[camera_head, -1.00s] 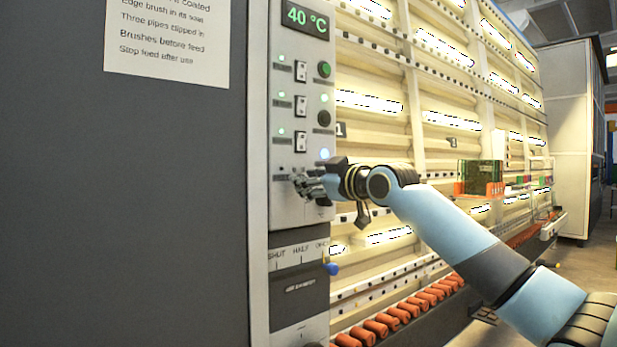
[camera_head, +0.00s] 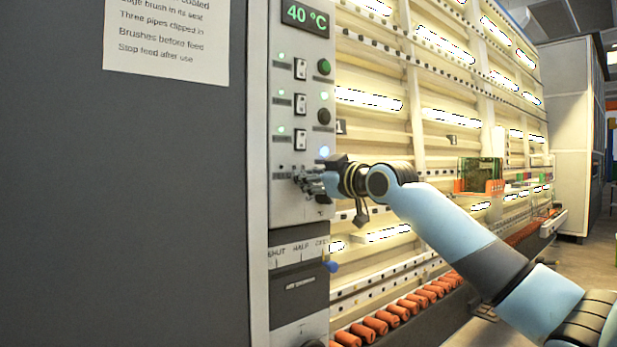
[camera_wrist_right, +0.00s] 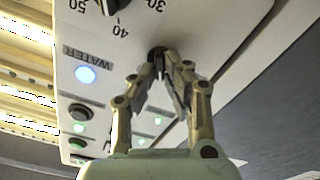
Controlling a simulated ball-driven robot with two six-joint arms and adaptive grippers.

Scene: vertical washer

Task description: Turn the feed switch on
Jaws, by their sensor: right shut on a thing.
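The control panel (camera_head: 285,215) carries a column of rocker switches: a top one (camera_head: 300,69), a second (camera_head: 300,104) and a third (camera_head: 300,139), each with a lit green lamp to its upper left. The small lamp (camera_head: 282,167) of the lowest row looks dark. My right gripper (camera_head: 303,183) is at this lowest row and covers its switch. In the right wrist view my right gripper (camera_wrist_right: 160,55) has its fingertips closed together against the panel face, on a small dark part, the feed switch by its place; its label is not readable. My left gripper is out of view.
A blue WATER lamp (camera_wrist_right: 86,74) glows beside the fingers, and a dial (camera_wrist_right: 112,5) marked 30, 40, 50 is close by. A green button (camera_head: 324,67) and a dark button (camera_head: 324,117) are above. A blue-knobbed lever (camera_head: 332,267) is below the gripper.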

